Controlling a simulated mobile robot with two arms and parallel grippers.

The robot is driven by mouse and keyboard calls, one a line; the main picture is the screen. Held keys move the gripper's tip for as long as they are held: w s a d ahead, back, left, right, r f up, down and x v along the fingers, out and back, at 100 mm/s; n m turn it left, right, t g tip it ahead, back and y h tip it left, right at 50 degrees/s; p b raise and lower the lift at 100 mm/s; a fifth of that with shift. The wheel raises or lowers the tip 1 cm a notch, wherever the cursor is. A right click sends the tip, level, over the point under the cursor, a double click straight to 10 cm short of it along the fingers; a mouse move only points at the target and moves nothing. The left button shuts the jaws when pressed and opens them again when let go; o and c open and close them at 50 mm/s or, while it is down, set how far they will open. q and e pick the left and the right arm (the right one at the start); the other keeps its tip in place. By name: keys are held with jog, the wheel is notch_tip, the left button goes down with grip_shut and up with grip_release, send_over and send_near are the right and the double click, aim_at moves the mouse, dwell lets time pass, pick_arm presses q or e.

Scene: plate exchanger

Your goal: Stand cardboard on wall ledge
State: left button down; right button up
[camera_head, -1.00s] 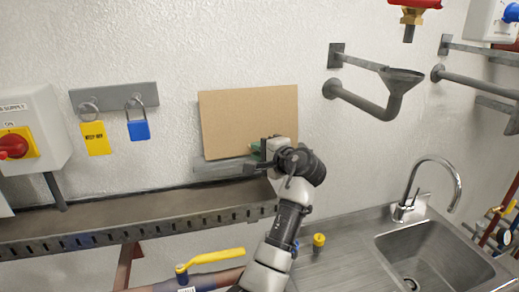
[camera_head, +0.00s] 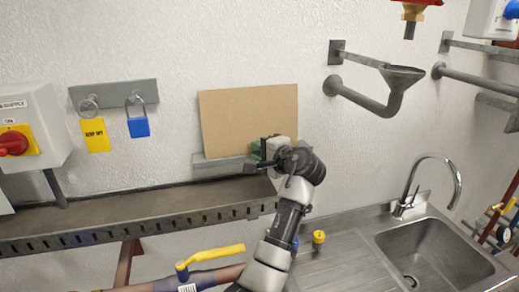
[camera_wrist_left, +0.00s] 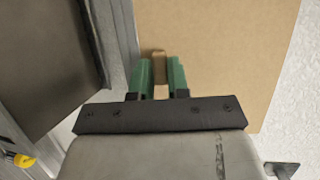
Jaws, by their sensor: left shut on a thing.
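The cardboard (camera_head: 247,122) is a flat tan sheet, upright and close to the white wall in the head view. Its lower edge is at the grey wall ledge (camera_head: 215,166); I cannot tell whether its weight rests there. My left gripper (camera_head: 259,150) is at the sheet's lower right. In the left wrist view the cardboard (camera_wrist_left: 215,50) fills the upper right, and the green fingers of my left gripper (camera_wrist_left: 160,72) are shut on a small brown block-like part at the sheet's face. The gripper hides the right part of the ledge. My right gripper is not in view.
A metal shelf (camera_head: 120,211) runs below the ledge. A hook rail (camera_head: 113,96) with a yellow tag and blue padlock is to the left. A drain funnel pipe (camera_head: 378,95) is right of the cardboard. A sink (camera_head: 435,252) is at lower right.

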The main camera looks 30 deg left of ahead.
pick_arm(q)
jog(key=c, duration=1)
grip_release()
jog(key=shift+f, duration=0.1)
jog(key=shift+c, duration=0.2)
jog(key=shift+f, duration=0.3)
jog(key=shift+d+f+b, duration=0.2)
jog(key=shift+d+b, duration=0.25)
jog(key=shift+b, duration=0.05)
jog(key=b+v, duration=0.1)
jog(key=v, duration=0.2)
jog(key=b+v, duration=0.1)
jog(key=v, duration=0.2)
jog(key=r+b+v, duration=0.1)
jog(key=v, duration=0.3)
jog(key=shift+s+a+r, duration=0.1)
jog(key=shift+a+r, duration=0.1)
jog(key=shift+a, duration=0.05)
